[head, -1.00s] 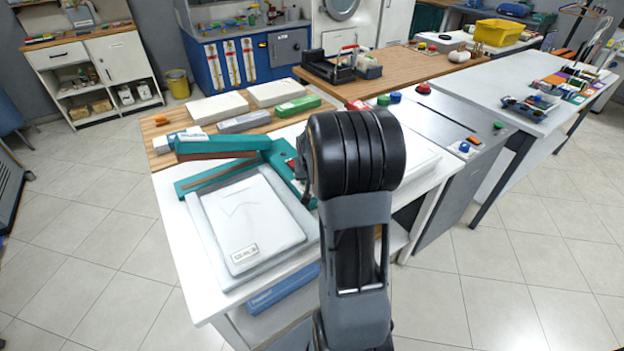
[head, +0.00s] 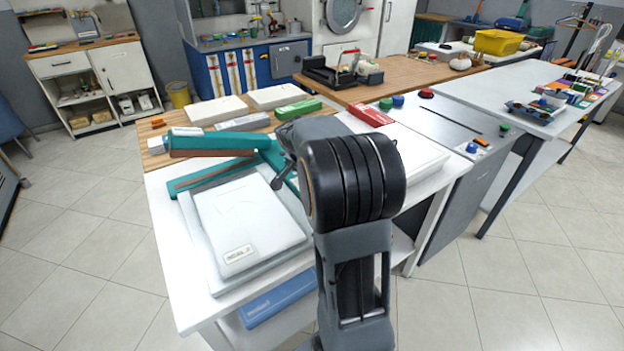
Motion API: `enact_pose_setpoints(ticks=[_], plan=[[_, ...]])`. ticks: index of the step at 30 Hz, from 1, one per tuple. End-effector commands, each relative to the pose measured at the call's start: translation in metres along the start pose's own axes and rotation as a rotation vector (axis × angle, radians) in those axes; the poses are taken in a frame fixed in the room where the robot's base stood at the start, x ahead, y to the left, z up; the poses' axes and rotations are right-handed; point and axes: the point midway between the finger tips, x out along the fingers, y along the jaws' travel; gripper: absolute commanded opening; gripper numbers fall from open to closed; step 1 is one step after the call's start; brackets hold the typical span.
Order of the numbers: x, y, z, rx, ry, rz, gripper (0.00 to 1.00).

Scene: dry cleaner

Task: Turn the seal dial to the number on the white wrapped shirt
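The white wrapped shirt (head: 248,215) lies flat on a pale tray (head: 202,245) on the near white table. Its small front label (head: 239,254) carries dark print; I cannot read the number surely. The teal sealer (head: 215,143) stands behind and beside the shirt, its long arm raised over its base. My black and grey arm rises in front and covers the sealer's right part. Dark grey parts, probably my gripper (head: 283,178), show just left of my arm near the sealer's right end. The fingers are not clear. I cannot make out the seal dial or its setting.
Behind the sealer are white slabs (head: 216,110), a green box (head: 298,109) and a red box (head: 370,115). A grey cabinet (head: 450,130) with coloured buttons stands to the right. A blue box (head: 280,296) is under the table. The left floor is clear.

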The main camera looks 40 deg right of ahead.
Motion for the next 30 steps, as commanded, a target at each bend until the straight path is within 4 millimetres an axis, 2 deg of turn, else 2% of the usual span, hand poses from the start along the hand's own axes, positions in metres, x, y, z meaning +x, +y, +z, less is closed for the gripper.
enact_pose_setpoints(ticks=[17,18,25,30], plan=[[0.0001,-0.0001,0.0004,0.030,-0.001,0.013,0.19],[0.0001,-0.0001,0.0004,0.030,-0.001,0.013,0.43],[0.0001,-0.0001,0.0003,0.030,-0.001,0.013,0.66],[0.0001,0.0000,0.0001,0.030,-0.001,0.013,0.66]])
